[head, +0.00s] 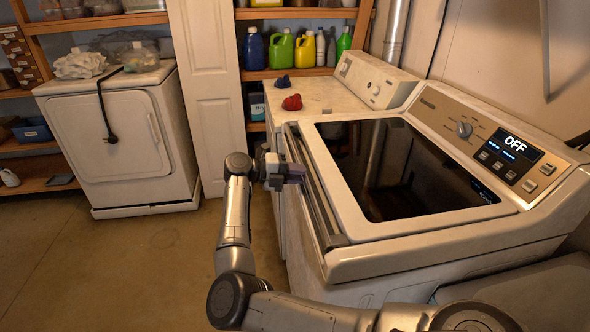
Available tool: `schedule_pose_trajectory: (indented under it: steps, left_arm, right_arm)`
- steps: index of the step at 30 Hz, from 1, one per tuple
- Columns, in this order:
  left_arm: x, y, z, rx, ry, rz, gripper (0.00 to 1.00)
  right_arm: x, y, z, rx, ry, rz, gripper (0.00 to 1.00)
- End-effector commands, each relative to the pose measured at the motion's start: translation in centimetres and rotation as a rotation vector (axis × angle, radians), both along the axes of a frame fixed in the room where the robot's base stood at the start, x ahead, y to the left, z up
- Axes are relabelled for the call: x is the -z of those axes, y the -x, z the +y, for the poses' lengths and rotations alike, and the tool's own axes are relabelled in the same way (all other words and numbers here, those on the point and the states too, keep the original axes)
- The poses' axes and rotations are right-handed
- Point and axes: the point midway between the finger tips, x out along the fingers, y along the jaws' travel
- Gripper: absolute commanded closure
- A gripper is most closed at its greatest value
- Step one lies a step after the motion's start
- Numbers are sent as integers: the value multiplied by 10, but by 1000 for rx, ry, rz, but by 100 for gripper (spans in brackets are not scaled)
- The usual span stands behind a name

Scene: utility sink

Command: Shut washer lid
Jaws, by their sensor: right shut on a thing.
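The washer (425,262) stands at the right, with a dark glass lid (400,170) on top. The lid lies flat, or nearly so, in its pale frame; I cannot tell whether a small gap is left. A long metal handle bar (318,205) runs along the lid's front edge. My right gripper (297,174) is at the front of the washer, near the far half of this bar, and shut on it; its fingertips are partly hard to make out. The control panel display (514,143) reads OFF. My left gripper is out of view.
Behind the washer is another white machine (325,97) with a red cloth (292,102) and a blue cloth (283,81) on it. Shelves with coloured bottles (281,49) stand at the back. An old white dryer (112,138) is at the left. The floor (130,265) between is clear.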

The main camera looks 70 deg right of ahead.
Motion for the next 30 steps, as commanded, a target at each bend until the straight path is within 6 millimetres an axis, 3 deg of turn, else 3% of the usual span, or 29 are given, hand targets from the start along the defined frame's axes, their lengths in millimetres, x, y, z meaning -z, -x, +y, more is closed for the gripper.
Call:
schedule_pose_trajectory:
  steps: [15,16,21,24,30]
  left_arm:
    - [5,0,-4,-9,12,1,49]
    - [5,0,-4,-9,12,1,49]
    - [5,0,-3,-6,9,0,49]
    - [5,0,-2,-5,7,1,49]
    - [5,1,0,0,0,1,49]
  right_arm:
    - [15,1,-1,-1,0,13,100]
    - [15,1,-1,-1,0,13,79]
    - [15,1,-1,-2,-1,13,63]
    - [13,1,-1,0,0,13,55]
    - [11,1,-1,2,3,12,55]
